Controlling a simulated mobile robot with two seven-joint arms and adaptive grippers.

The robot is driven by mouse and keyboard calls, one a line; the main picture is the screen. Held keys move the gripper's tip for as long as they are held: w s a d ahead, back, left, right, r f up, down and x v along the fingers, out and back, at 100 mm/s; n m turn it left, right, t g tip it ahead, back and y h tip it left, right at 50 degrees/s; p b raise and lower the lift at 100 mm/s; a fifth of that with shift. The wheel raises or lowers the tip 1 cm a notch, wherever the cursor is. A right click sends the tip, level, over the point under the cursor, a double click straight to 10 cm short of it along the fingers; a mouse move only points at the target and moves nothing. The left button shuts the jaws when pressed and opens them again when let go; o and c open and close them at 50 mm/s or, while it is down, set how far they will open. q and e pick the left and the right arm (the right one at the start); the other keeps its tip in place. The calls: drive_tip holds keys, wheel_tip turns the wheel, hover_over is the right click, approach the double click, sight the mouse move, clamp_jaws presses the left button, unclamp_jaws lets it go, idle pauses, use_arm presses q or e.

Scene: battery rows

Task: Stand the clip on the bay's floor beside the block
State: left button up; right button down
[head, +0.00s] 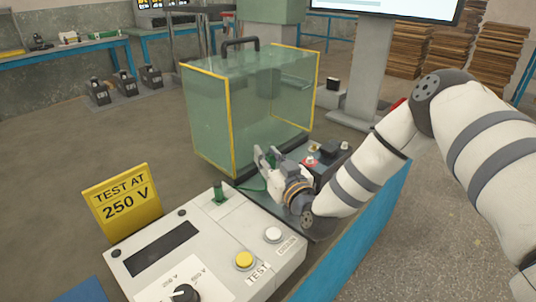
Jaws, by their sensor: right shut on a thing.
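My right gripper (266,158) is low at the front right of the clear bay with yellow edges (232,118). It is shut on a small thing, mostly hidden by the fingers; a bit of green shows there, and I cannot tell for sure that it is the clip. A green strip (252,184) lies just below the fingers. A dark piece with red and white parts (311,161) and a black piece (329,150) sit right of the gripper; I cannot tell which is the block. My left gripper is not in view.
A light grey tester (205,250) with yellow and white buttons and an upright green piece (218,192) stands in front. A yellow "TEST AT 250 V" sign (123,203) stands behind it. The bay has a black top handle (240,44). A blue edge (350,240) runs below my right arm.

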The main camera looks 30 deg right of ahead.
drive_tip(key=shift+f, duration=0.2)
drive_tip(key=c, duration=1.3)
unclamp_jaws()
drive_tip(key=shift+r, duration=0.15)
drive_tip(key=shift+s+r, duration=0.5)
drive_tip(key=shift+r, duration=0.15)
drive_tip(key=s, duration=0.3)
drive_tip(key=s+p, duration=0.1)
drive_tip(key=s, duration=0.7)
drive_tip(key=shift+a+f+p, duration=0.15)
drive_tip(key=shift+a+p, duration=0.15)
drive_tip(key=shift+a, duration=0.05)
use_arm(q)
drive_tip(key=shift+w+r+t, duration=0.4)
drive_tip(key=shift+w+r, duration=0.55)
